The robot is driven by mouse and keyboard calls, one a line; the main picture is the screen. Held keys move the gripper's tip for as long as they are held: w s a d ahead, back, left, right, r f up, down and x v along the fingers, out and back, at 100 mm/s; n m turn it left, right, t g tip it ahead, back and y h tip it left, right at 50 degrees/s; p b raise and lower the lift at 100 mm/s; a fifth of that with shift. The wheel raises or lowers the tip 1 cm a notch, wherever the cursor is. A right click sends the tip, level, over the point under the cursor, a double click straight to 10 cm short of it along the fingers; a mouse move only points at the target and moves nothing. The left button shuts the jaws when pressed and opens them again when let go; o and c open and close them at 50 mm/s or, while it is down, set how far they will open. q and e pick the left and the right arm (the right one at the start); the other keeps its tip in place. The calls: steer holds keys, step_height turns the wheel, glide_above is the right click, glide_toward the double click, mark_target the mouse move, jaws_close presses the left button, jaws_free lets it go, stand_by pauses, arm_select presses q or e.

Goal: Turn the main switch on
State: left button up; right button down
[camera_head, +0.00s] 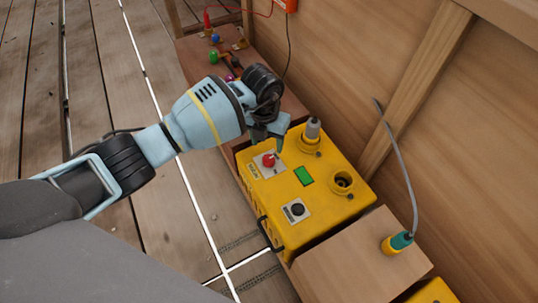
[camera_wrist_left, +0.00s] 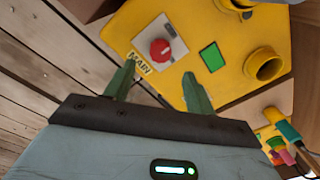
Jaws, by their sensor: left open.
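The main switch (camera_head: 268,160) is a red knob on a pale square plate on top of a yellow box (camera_head: 327,212). In the left wrist view the red knob (camera_wrist_left: 160,50) sits on its plate beside a label reading MAIN (camera_wrist_left: 141,65). My left gripper (camera_head: 274,145) is over the box at the knob, fingers pointing down. In the left wrist view its two fingers (camera_wrist_left: 158,82) are apart, with the knob just beyond the gap between their tips. I cannot tell whether either finger touches it. My right gripper is not in view.
A green rectangle (camera_head: 303,176), a black knob (camera_head: 297,209), an open round socket (camera_head: 343,182) and a grey plug (camera_head: 312,130) are on the box top. A teal-and-yellow connector (camera_head: 397,243) is on the wooden surface at right. A wooden wall stands behind.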

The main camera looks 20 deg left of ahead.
mark_target(268, 158)
arm_select(q)
steer(key=f+b, duration=0.2)
steer(key=f, duration=0.4)
steer(key=shift+d+f+b, duration=0.1)
steer(key=shift+d+b, duration=0.1)
steer(key=shift+b, duration=0.1)
steer(key=shift+f, duration=0.55)
steer(key=shift+c, duration=0.3)
steer(key=shift+r, duration=0.1)
steer(key=c, duration=0.9)
